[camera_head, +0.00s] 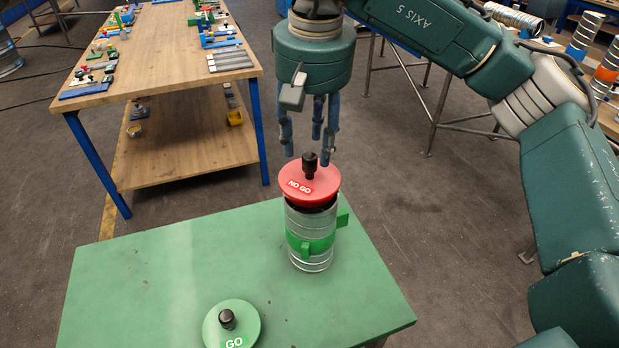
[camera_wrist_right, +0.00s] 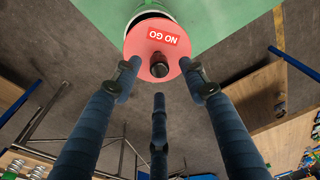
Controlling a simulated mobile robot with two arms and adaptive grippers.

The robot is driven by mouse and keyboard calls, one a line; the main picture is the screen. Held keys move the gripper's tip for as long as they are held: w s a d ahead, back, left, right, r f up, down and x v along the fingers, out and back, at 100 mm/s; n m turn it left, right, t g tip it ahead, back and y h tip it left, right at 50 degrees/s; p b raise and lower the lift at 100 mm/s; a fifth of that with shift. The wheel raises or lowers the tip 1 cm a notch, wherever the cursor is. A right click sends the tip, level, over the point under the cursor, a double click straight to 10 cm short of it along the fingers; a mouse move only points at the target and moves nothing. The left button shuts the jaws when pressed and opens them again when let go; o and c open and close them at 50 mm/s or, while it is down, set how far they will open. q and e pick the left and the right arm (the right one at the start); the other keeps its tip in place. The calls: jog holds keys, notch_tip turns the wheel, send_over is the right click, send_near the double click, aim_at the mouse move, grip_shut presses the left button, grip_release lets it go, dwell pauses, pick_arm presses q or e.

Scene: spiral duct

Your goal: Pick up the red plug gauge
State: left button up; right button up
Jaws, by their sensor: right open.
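The red plug gauge (camera_head: 311,184), a disc marked "NO GO" with a black knob (camera_head: 310,163), sits on top of a metal spiral duct (camera_head: 311,245) held by a green clamp. My right gripper (camera_head: 308,148) points down just above the gauge, its fingers spread and empty, slightly behind and around the knob's height. In the right wrist view the red gauge (camera_wrist_right: 140,52) lies beyond the three open fingers (camera_wrist_right: 160,90), with its knob between them. My left gripper is not in view.
A green "GO" plug gauge (camera_head: 231,330) with a black knob lies on the green table (camera_head: 140,290) at front. A wooden workbench (camera_head: 170,55) with many tools stands at the back left. The table's left side is clear.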

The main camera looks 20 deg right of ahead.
aim_at(310, 156)
notch_tip(310, 156, down, 4)
jog(key=shift+w+r+p, duration=0.15)
jog(key=shift+r+p, duration=0.05)
jog(key=shift+p, duration=0.65)
jog(key=shift+w+f, duration=0.15)
jog(key=shift+f, duration=0.4)
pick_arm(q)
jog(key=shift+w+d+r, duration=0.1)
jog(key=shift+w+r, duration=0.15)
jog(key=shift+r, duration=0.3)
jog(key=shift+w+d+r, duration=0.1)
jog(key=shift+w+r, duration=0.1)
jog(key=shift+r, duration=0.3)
pick_arm(e)
jog(key=shift+r, duration=0.1)
grip_shut()
